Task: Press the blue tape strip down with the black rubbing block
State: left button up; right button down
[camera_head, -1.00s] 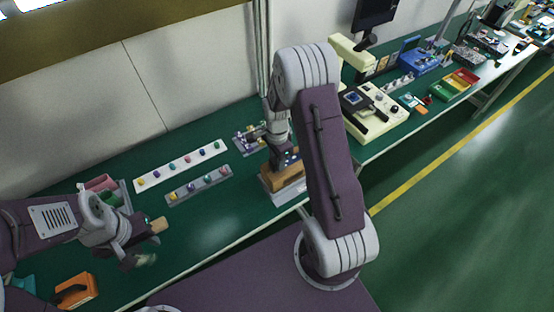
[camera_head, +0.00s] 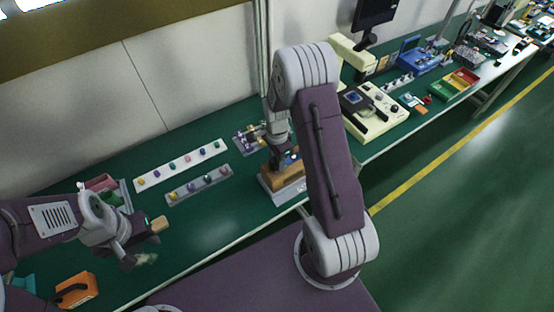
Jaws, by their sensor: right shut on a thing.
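My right gripper (camera_head: 281,151) is pointed down over a brown block on a grey base (camera_head: 272,193) near the bench's front edge. It is shut on a small dark thing, which looks like the black rubbing block; the gripper and arm hide most of it. A small blue spot, possibly the blue tape strip (camera_head: 292,157), shows beside the fingers. I cannot tell whether the dark thing touches it. My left gripper (camera_head: 152,242) is over the bench at left, its light-tipped fingers apart, with nothing seen between them.
A white strip (camera_head: 160,177) and a grey strip (camera_head: 194,191) with several coloured knobs lie on the green bench. An orange block (camera_head: 76,289) is at front left, and a cream machine (camera_head: 378,118) at right. Bare bench lies between the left gripper and the grey base.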

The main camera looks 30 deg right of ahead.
notch_tip(320, 180, up, 7)
jog(key=p, duration=0.6)
jog(key=shift+r, duration=0.1)
